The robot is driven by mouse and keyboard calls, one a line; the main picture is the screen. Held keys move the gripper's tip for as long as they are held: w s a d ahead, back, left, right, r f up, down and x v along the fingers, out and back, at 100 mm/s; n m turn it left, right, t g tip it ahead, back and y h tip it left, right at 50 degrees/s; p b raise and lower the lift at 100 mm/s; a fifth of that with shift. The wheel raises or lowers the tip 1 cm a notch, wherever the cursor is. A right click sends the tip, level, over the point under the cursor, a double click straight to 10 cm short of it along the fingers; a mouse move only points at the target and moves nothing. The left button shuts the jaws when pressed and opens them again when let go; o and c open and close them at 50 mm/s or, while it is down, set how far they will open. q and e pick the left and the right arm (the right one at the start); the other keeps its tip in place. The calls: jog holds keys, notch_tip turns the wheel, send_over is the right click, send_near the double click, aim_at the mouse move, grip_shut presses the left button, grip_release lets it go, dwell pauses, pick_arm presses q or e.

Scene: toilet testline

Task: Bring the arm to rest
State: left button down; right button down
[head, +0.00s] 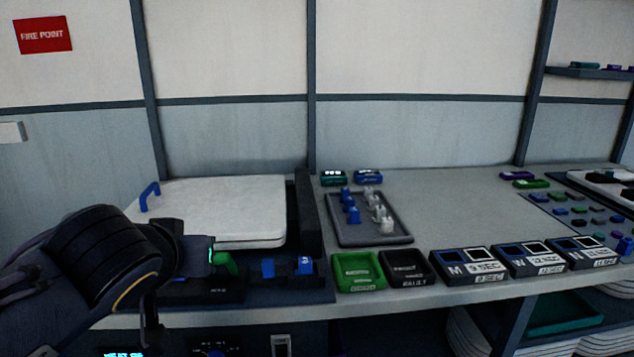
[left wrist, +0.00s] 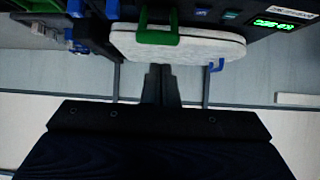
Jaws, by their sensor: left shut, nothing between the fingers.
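My left arm (head: 110,260) comes in from the left in the head view, in front of the white toilet lid (head: 225,205) on its test stand. In the left wrist view my left gripper (left wrist: 160,70) shows as two dark fingers shut together with nothing between them. The fingertips appear close to the lid (left wrist: 190,47) and the green handle (left wrist: 155,36) in that picture, but I see no grip on either. In the head view my arm partly covers the green handle (head: 223,263), and its fingers cannot be made out clearly. My right gripper is in neither view.
A blue handle (head: 149,196) stands at the lid's left side. Right of the stand are a grey tray (head: 345,236) with blue and grey parts, a green bin (head: 358,287), a black bin (head: 407,280) and several labelled timer boxes (head: 468,282). The rear middle counter (head: 450,205) is clear.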

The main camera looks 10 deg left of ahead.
pick_arm(q)
jog(key=s+d+f+g+h, duration=0.1)
jog(key=s+f+g+h, duration=0.2)
jog(key=s+f, duration=0.65)
jog(key=s+d+f+g+h, duration=0.2)
jog(key=s+f, duration=0.4)
jog(key=f, duration=0.6)
notch_tip(320, 180, up, 21)
jog(key=s+h+p, duration=0.1)
jog(key=p, duration=2)
jog(key=shift+d+m+p, duration=0.15)
jog(key=shift+m+p, duration=0.15)
jog(key=shift+m, duration=0.1)
